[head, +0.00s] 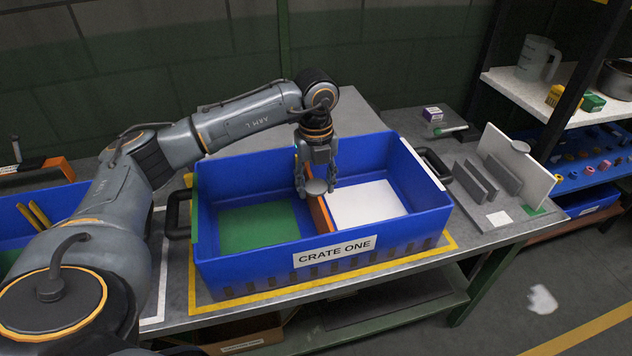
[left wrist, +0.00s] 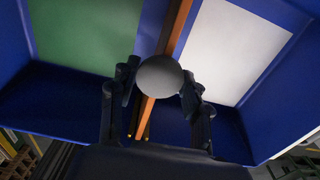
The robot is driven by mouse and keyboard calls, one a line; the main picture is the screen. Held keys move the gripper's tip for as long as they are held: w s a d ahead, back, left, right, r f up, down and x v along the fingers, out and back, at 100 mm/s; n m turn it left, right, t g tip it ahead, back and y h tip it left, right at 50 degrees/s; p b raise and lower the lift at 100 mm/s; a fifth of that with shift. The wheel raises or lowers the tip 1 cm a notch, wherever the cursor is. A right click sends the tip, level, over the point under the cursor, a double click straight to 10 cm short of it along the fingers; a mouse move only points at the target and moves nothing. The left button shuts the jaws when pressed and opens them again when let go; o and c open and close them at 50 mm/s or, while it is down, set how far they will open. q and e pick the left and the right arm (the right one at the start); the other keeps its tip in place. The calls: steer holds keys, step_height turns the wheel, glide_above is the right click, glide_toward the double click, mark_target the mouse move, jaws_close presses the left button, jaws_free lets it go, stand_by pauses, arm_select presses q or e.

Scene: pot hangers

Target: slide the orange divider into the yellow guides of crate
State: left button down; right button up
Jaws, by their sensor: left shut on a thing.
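The blue crate (head: 250,257), labelled CRATE ONE, stands on the bench with a green panel on the left of its floor and a white panel on the right. The orange divider (head: 320,214) is upright inside it, between the two panels; it shows edge-on in the left wrist view (left wrist: 174,32). My left gripper (head: 316,187) reaches down into the crate, shut on the divider's round grey knob (left wrist: 158,76). Small yellow guide ends (left wrist: 138,137) show beside the divider's near end. Whether the divider is fully seated in them I cannot tell. My right gripper is out of view.
A grey slotted rack (head: 480,180) with a white panel (head: 518,165) stands right of the crate. A small box and a marker lie behind it. Another blue crate (head: 30,225) is at far left. Shelves with a jug (head: 537,58) stand at the right.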

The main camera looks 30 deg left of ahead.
arm_select(q)
steer(key=shift+f, duration=0.15)
steer(key=c, duration=0.6)
jaws_free()
steer(key=shift+o, duration=0.2)
step_height(320, 180, up, 12)
